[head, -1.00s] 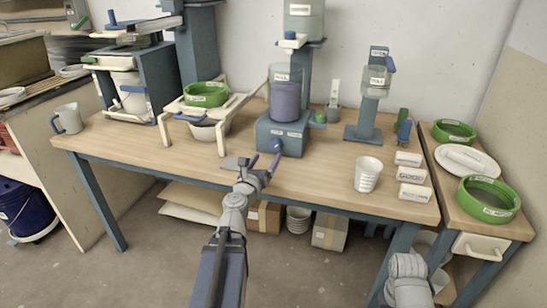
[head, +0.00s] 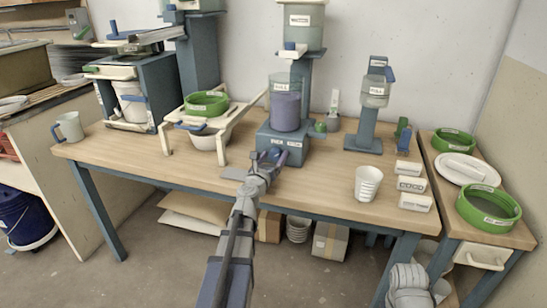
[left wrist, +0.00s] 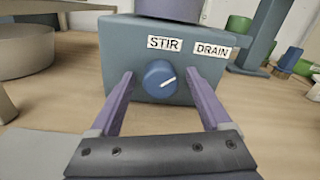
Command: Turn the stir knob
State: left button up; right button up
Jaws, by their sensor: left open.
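The stir knob (left wrist: 160,79) is a round blue dial with a white pointer line, below the STIR label (left wrist: 163,43) on the front of a blue-grey base box (left wrist: 210,72). The pointer slants up to the right. My left gripper (left wrist: 165,82) is open, with one finger on each side of the knob, apart from it in this view. In the head view my left gripper (head: 268,160) is in front of the base box (head: 295,150) and hides the knob. A purple-filled container (head: 286,112) stands on the box. My right arm shows at lower right; its fingertips cannot be made out.
A white cup (head: 367,184) and several small labelled blocks (head: 411,184) stand to the right on the table. A cream stand with a green ring (head: 206,104) is to the left. The table front between stand and cup is mostly clear.

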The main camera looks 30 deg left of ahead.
pick_arm(q)
grip_shut()
dwell(0.6)
jog(key=shift+m, duration=0.3)
jog(key=m, duration=0.4)
jog(key=shift+d+m, duration=0.1)
jog(key=shift+m, duration=0.2)
jog(key=m, duration=1)
jog(key=shift+d+m, duration=0.1)
jog(key=shift+m, duration=0.2)
jog(key=shift+f+m+g, duration=0.1)
jog(key=shift+m+g, duration=0.2)
jog(key=shift+m, duration=1.9)
jog(key=shift+y, duration=0.3)
